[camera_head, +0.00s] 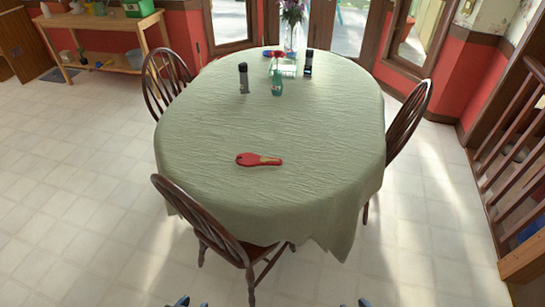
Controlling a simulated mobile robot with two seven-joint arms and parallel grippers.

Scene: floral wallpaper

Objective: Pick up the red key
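The red key (258,160) lies flat on the green tablecloth of the oval table (215,195), near the middle of its front half. It is red with a yellowish patch. My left gripper (191,303) shows only as two tips at the bottom edge, set apart with nothing visible between them. My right gripper (354,304) shows the same way further right, its tips also apart. Both are well short of the table and far from the key. The rest of both grippers is out of frame.
A dark wooden chair (205,225) stands at the table's front left, with others at the left (165,75) and right (408,115). Bottles (277,82) and a flower vase (291,35) stand at the table's far end. The cloth around the key is clear.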

